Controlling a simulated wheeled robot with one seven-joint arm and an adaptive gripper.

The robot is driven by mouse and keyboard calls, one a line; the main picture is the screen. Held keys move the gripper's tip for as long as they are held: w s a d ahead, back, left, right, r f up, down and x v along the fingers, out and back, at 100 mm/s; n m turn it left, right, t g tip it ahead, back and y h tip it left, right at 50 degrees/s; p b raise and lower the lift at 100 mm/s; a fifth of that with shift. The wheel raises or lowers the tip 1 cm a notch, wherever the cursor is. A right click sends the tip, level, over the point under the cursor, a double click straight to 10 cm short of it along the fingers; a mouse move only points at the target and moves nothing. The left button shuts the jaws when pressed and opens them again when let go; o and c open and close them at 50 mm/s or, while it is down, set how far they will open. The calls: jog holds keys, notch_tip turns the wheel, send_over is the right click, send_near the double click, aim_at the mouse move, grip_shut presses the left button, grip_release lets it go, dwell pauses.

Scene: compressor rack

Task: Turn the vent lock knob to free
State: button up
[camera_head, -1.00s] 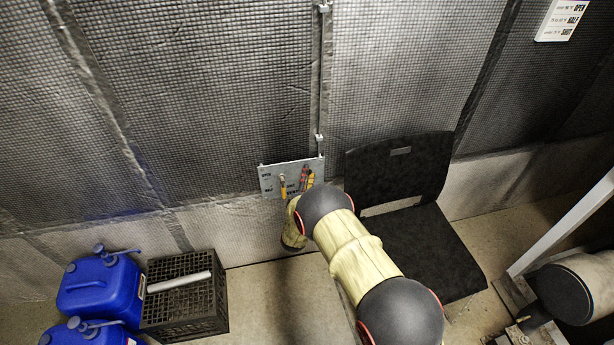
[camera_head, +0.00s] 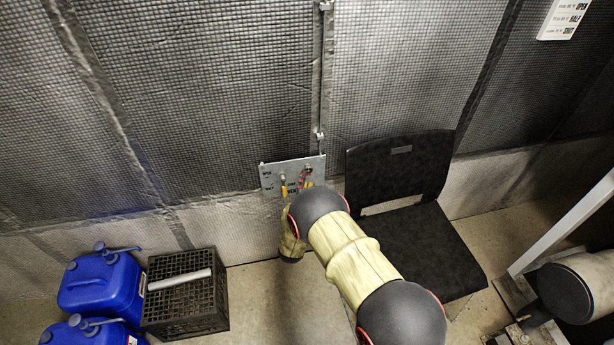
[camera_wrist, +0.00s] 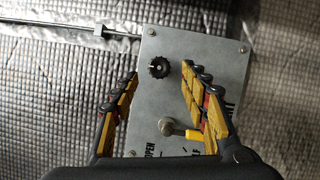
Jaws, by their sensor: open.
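A grey metal panel (camera_head: 270,180) is fixed to the padded wall; it fills the middle of the wrist view (camera_wrist: 205,50). A small black ridged knob (camera_wrist: 159,67) is on the panel; it shows as a dark spot in the head view (camera_head: 308,168). A lever with a yellow grip (camera_wrist: 190,134) is on the same panel, below the knob in the wrist view. My gripper (camera_wrist: 159,74) is open and empty, its yellow-padded fingers apart. The knob appears between the fingertips; contact is not visible. The knob's setting is unreadable, and the right finger hides part of the lettering.
A black chair (camera_head: 405,200) stands close to the right of the panel. A dark crate (camera_head: 190,318) with a pale tube (camera_head: 180,280) and blue jugs (camera_head: 100,283) are at lower left. A vertical conduit (camera_head: 322,80) runs above the panel. Floor below the panel is clear.

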jog(key=s, duration=0.7)
jog(key=shift+s+a+f, duration=0.3)
jog(key=shift+a, duration=0.1)
